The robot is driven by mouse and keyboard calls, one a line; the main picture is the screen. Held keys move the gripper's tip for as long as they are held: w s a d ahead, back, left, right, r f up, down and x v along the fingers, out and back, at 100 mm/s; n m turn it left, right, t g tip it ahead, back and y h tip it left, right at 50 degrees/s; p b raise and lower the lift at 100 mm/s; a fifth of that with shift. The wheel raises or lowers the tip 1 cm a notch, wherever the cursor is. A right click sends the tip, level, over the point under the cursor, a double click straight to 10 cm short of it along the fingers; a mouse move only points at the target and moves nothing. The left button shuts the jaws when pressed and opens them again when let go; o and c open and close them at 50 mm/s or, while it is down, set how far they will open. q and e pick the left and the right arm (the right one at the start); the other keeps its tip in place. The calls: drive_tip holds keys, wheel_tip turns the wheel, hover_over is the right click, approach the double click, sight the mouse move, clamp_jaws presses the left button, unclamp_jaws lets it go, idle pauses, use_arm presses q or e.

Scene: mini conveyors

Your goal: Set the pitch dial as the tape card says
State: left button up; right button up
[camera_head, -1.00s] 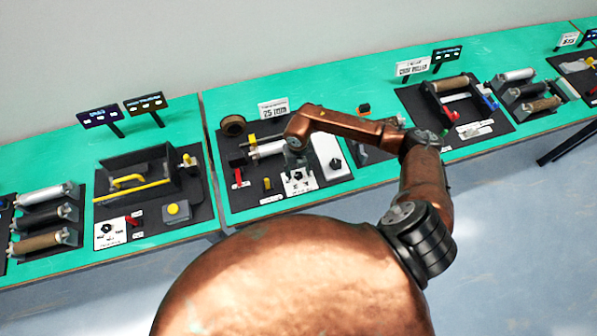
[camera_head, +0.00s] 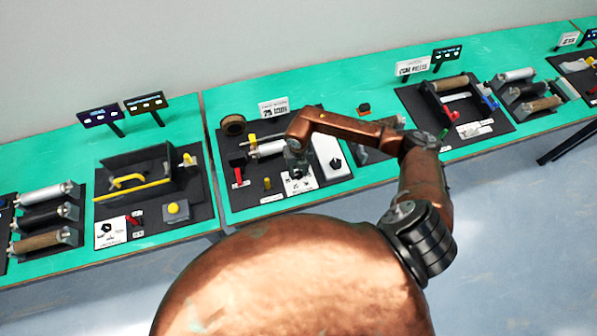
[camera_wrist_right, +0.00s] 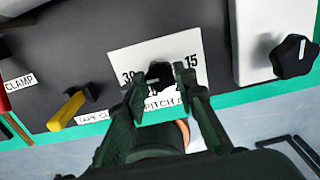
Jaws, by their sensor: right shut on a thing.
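The pitch dial (camera_wrist_right: 158,75) is a small black knob with a white mark, on a white plate lettered PITCH. The plate (camera_wrist_right: 125,58) shows 30 at its left and 15 at its right; other figures are partly hidden by the fingers. My right gripper (camera_wrist_right: 157,88) is shut on the dial, a finger on either side. In the head view my right gripper (camera_head: 297,160) covers most of the dial. The tape card (camera_head: 273,107) stands behind this station; its print is blurred now, but seems to read 25 mm. My left gripper is not in view.
A white box (camera_wrist_right: 245,40) with a larger black knob (camera_wrist_right: 294,56) stands right of the plate. A yellow tape lever (camera_wrist_right: 68,110) and a CLAMP label (camera_wrist_right: 19,82) lie to the left. Other stations (camera_head: 135,180) line the green bench (camera_head: 350,90).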

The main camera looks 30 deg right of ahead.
drive_tip(key=shift+c, duration=0.3)
drive_tip(key=shift+w+f+n+b, duration=0.1)
drive_tip(key=shift+n+b, duration=0.9)
drive_tip(key=n+b, duration=0.3)
drive_tip(key=shift+n, duration=0.3)
drive_tip(key=n+b, duration=0.3)
drive_tip(key=n, duration=0.1)
drive_tip(key=shift+n+b, duration=0.85)
drive_tip(key=shift+n, duration=0.15)
drive_tip(key=o, duration=1.2)
drive_tip(key=shift+c, duration=0.2)
